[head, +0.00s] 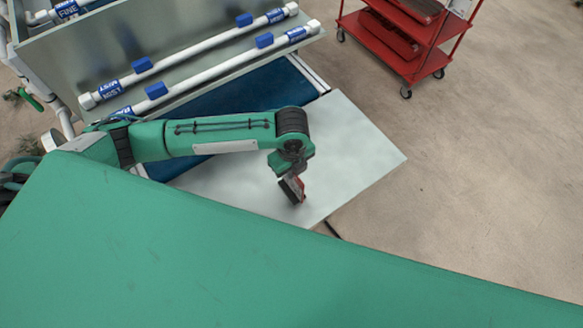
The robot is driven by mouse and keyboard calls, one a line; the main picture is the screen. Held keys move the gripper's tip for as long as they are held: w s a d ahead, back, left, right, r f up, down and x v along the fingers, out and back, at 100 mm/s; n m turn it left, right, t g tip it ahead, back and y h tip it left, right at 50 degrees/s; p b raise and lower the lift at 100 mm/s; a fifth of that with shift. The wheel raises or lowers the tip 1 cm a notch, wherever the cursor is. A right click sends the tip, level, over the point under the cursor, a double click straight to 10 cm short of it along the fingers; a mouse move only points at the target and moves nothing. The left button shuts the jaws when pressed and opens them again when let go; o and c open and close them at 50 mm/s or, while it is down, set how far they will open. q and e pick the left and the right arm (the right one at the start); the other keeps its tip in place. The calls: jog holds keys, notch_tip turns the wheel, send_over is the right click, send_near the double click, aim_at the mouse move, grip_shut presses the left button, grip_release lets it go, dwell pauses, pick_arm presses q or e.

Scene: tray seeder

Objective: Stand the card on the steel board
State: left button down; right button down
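My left arm reaches in from the left, and its gripper (291,190) points down over a pale flat tabletop (362,151). Dark and red parts show at the gripper's end. They are too small to tell whether the fingers are open or shut, or whether a card is between them. I cannot make out the card for sure. A grey metal panel (205,52) at the upper left may be the steel board. It stands behind my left arm, apart from the gripper. My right gripper is not in view.
Two white pipes (200,78) with blue clips and labels run along the grey panel. A dark blue belt (225,97) lies below it. A red cart (408,38) stands at the upper right. A green part of mine hides the lower picture. Floor at right is clear.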

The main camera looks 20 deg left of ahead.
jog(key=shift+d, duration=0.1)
pick_arm(q)
jog(key=c, duration=2)
grip_release()
jog(key=shift+f, duration=0.15)
jog(key=o, duration=0.4)
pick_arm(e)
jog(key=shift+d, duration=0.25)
